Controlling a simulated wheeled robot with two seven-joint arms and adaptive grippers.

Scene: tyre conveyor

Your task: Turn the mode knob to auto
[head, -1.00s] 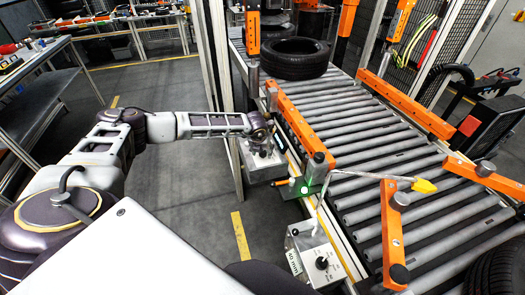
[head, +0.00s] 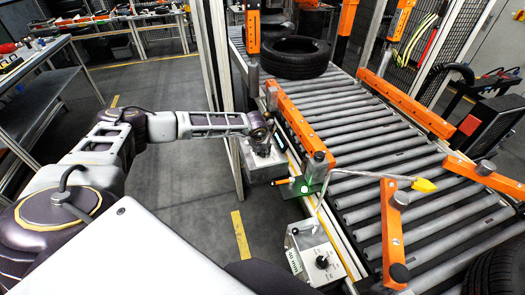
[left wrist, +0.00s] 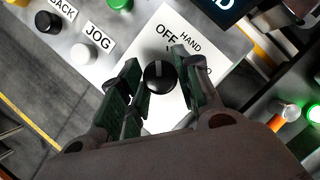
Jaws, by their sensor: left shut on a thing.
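The mode knob (left wrist: 159,77) is a round black knob on a white label plate (left wrist: 190,45) in the left wrist view. A grey mark on its top points up in the picture. The plate reads OFF and HAND; the lettering further right is hidden by a finger. My left gripper (left wrist: 160,80) has its green-padded fingers on either side of the knob and is shut on it. In the head view my left gripper (head: 261,143) is over the grey control box (head: 262,172) beside the conveyor, and the knob is hidden there. My right gripper is not in view.
JOG (left wrist: 98,37) and BACK labels with white, black and green buttons lie left of the knob. A glowing green button (head: 305,189) is on the conveyor side. A second control box (head: 315,255) stands nearer. A tyre (head: 296,58) lies on the roller conveyor (head: 355,135).

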